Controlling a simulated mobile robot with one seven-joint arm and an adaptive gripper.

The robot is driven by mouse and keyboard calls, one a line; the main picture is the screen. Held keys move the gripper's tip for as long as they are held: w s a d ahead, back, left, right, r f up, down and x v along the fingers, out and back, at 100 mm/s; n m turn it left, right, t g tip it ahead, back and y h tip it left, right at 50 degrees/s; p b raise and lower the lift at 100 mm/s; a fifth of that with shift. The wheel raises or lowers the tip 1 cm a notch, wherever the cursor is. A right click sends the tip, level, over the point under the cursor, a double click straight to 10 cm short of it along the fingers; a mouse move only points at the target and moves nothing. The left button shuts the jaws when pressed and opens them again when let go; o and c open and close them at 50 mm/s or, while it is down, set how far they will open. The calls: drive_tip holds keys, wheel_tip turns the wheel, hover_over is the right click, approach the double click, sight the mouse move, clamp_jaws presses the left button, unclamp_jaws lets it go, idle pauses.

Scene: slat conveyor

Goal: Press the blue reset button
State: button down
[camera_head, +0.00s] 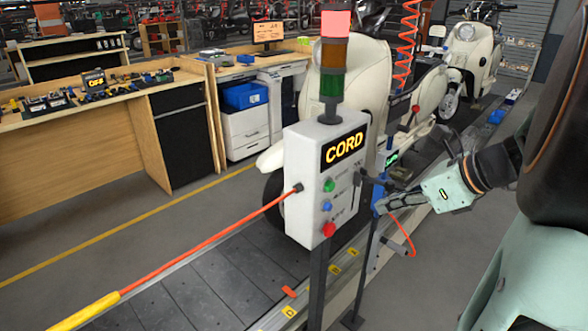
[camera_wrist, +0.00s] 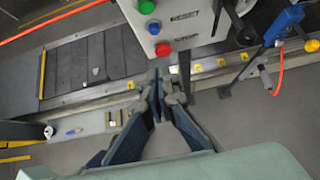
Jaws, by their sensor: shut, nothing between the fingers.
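The blue reset button (camera_head: 326,206) is on the front of a white control box (camera_head: 310,150) marked CORD, between a green button (camera_head: 328,185) and a red button (camera_head: 328,229). In the wrist view the blue button (camera_wrist: 154,27) is near the top, beside the word RESET, with the red button (camera_wrist: 163,49) nearer my fingertips. My gripper (camera_head: 386,205) is to the right of the box in the head view, its fingers pointing left towards it. In the wrist view my gripper (camera_wrist: 160,86) is shut and empty. Its fingertips appear apart from the buttons.
The box stands on a dark post with a red, amber and green light stack (camera_head: 333,60) on top. An orange cord (camera_head: 200,245) runs left from it. A blue tool (camera_wrist: 285,22) hangs at the right. Cream scooters (camera_head: 340,85) stand on the slat conveyor (camera_head: 190,285) behind.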

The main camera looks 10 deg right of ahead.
sight(329, 207)
drive_tip(key=w+a+r+x, duration=0.1)
drive_tip(key=r+x, duration=0.1)
drive_tip(key=x, duration=1.1)
drive_tip(key=shift+w, duration=0.3)
